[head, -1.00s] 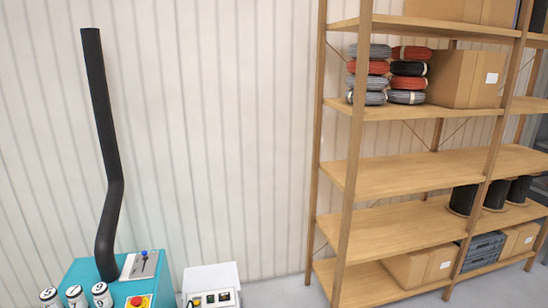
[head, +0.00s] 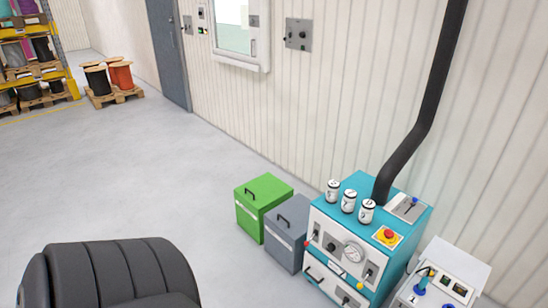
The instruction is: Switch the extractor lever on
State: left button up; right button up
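The teal extractor machine (head: 416,222) stands against the wall at the lower right of the head view, with a black duct (head: 430,110) rising from its top. A lever with a blue tip (head: 413,202) sits on a grey plate (head: 405,212) on its top, right of the duct. I cannot tell from here which position the lever is in. A red button on a yellow base (head: 388,236) and several white numbered or lettered canisters (head: 349,200) are also on top. Neither of my grippers is in view.
A green bin (head: 262,200) and a grey bin (head: 285,235) stand left of the machine. A white unit (head: 455,262) stands to its right. A black padded seat-like object (head: 120,270) fills the lower left. The floor between is clear.

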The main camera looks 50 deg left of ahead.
aim_at(307, 243)
jog(key=u, duration=1.3)
